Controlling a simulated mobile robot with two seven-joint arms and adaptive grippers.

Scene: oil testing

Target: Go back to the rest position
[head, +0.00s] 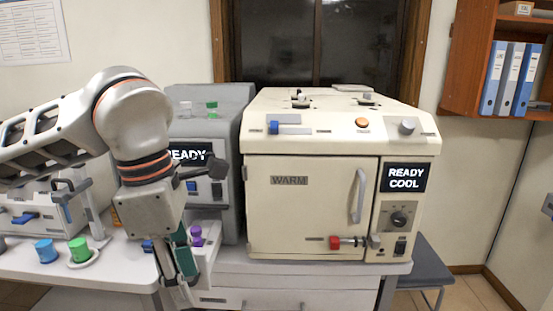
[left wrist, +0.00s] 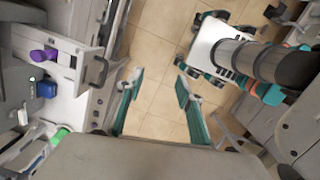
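My left gripper (head: 180,282) hangs down in front of the bench, beside the grey machine. In the left wrist view my left gripper (left wrist: 160,88) has its two teal fingers spread apart, with only floor showing between them. It is open and empty. A purple-capped item (head: 197,236) sits in a white holder just right of the gripper in the head view. It also shows at the upper left of the left wrist view (left wrist: 44,55). My right gripper does not show in either view.
A cream machine (head: 313,205) reading READY COOL stands on the bench, its door shut. A grey machine (head: 235,130) reading READY stands left of it. A blue-capped item (head: 46,251) and a green-capped item (head: 79,250) stand at left. Tiled floor (left wrist: 150,45) lies below my gripper.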

